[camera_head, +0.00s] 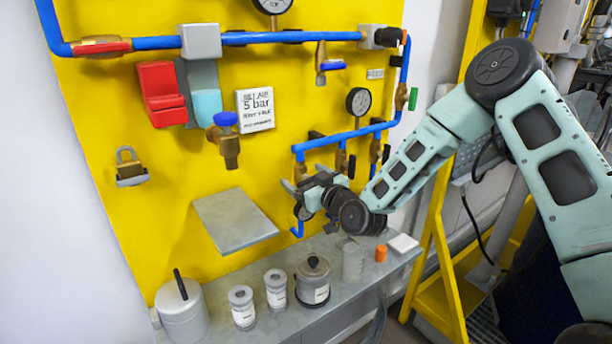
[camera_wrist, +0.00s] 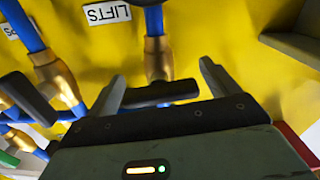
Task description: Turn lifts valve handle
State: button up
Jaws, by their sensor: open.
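The lifts valve (camera_wrist: 157,60) is a brass body on a blue pipe, beside a white "LIFTS" label (camera_wrist: 107,12) in the wrist view. Its black handle (camera_wrist: 160,92) lies crosswise, running left to right in the picture, between the two fingers of my gripper (camera_wrist: 162,70). The fingers are apart, one on each side of the valve; I cannot tell whether either touches the handle. In the head view my gripper (camera_head: 298,190) is at the lower pipes of the yellow board, and it and the wrist hide most of this valve.
A neighbouring brass valve (camera_wrist: 57,85) with a black handle is close left in the wrist view. A grey shelf plate (camera_head: 235,220) juts from the board left of my gripper. Below, a grey bench (camera_head: 240,330) holds several canisters and a lidded pot (camera_head: 313,282).

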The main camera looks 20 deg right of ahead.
jog(key=c, duration=1)
jog(key=shift+f+m+b, duration=0.2)
jog(key=shift+m+b, duration=0.1)
jog(key=shift+b, duration=0.6)
jog(key=shift+r+m+b, duration=0.1)
jog(key=shift+m+b, duration=0.4)
jog(key=shift+b, duration=0.15)
jog(key=shift+r, duration=0.1)
jog(key=o, duration=1)
